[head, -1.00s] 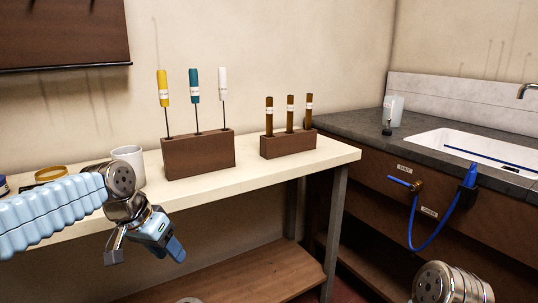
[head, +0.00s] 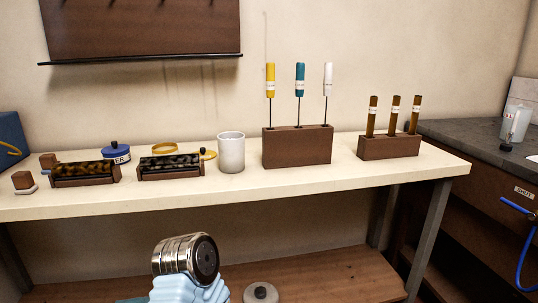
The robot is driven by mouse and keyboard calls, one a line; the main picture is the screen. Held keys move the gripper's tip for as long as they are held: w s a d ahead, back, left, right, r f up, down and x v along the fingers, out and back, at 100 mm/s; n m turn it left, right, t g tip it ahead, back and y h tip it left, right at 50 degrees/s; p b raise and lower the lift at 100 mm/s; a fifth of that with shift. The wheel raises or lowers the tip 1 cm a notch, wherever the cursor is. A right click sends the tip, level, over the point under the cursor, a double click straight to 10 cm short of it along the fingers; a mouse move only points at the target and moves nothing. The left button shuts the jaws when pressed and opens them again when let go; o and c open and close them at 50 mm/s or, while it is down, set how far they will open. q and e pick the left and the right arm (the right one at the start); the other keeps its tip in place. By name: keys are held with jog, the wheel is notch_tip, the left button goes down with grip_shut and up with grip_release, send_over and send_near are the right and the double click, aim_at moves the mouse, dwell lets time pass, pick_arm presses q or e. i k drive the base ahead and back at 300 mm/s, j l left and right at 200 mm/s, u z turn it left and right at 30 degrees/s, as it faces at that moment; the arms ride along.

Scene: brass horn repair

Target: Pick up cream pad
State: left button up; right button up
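I cannot pick out a cream pad with certainty. At the left end of the bench, two small brown blocks, one nearer (head: 23,180) and one farther (head: 48,160), each have a pale disc-like base that could be a pad. A pale round disc with a dark knob (head: 261,293) is partly visible low down at the shelf, cut off by the bottom edge. One of my arms shows a steel joint and light blue sleeve at the bottom, in front of the bench. No gripper fingers of either arm show.
The pale bench (head: 300,185) holds two brown trays with dark contents (head: 85,170) (head: 170,163), a blue tin (head: 116,153), a white mug (head: 231,153), a screwdriver block (head: 297,148) and a tube block (head: 388,147). A blue box (head: 10,140) stands far left. The front strip is clear.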

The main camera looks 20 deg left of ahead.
aim_at(22, 180)
jog(key=u, duration=2.2)
